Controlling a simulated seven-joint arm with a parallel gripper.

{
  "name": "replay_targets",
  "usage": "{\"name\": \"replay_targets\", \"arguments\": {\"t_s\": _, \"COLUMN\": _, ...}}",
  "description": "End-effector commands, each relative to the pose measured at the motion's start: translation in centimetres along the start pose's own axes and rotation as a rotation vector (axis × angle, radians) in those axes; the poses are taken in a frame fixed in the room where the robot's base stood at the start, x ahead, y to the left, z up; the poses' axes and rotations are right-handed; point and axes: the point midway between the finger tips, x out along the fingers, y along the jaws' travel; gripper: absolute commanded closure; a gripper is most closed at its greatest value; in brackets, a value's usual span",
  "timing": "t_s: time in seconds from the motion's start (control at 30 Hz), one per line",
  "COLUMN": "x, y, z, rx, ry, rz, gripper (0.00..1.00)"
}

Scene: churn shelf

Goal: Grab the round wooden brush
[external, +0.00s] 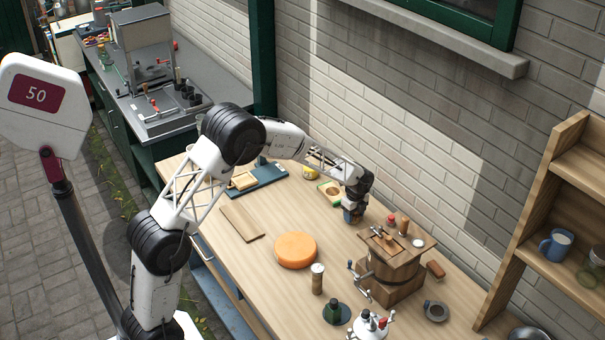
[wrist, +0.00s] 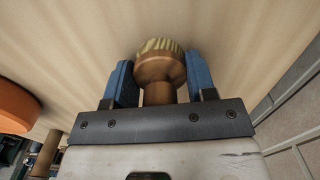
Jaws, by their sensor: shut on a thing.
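The round wooden brush (wrist: 160,72) shows in the wrist view, with a brown wooden head, pale bristles at its far edge and a narrower handle toward my palm. My gripper (wrist: 161,78) has a blue finger on each side of the brush head, shut on it. In the external view my gripper (external: 353,213) is low over the far side of the wooden table (external: 225,262), near the wall. The brush is mostly hidden there by the fingers. I cannot tell whether it still touches the table.
A wooden churn box (external: 388,285) with a crank stands to the right of my gripper. An orange cheese wheel (external: 295,250) lies to its left, nearer the camera. A small green-and-yellow item (external: 329,190) is just behind it. Shelves (external: 545,190) stand at right.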

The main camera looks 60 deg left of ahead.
Motion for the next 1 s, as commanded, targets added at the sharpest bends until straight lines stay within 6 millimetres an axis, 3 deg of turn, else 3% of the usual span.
{"name": "replay_targets", "arguments": {"t_s": 0.27, "x": -1.4, "y": 0.0, "z": 0.0, "rx": 0.0, "ry": 0.0, "rz": -0.002, "gripper": 0.72}}
{"name": "replay_targets", "arguments": {"t_s": 0.7, "x": -7.5, "y": 0.0, "z": 0.0, "rx": 0.0, "ry": 0.0, "rz": -0.002, "gripper": 0.72}}
{"name": "replay_targets", "arguments": {"t_s": 1.0, "x": -9.9, "y": 0.0, "z": 0.0, "rx": 0.0, "ry": 0.0, "rz": -0.001, "gripper": 0.72}}
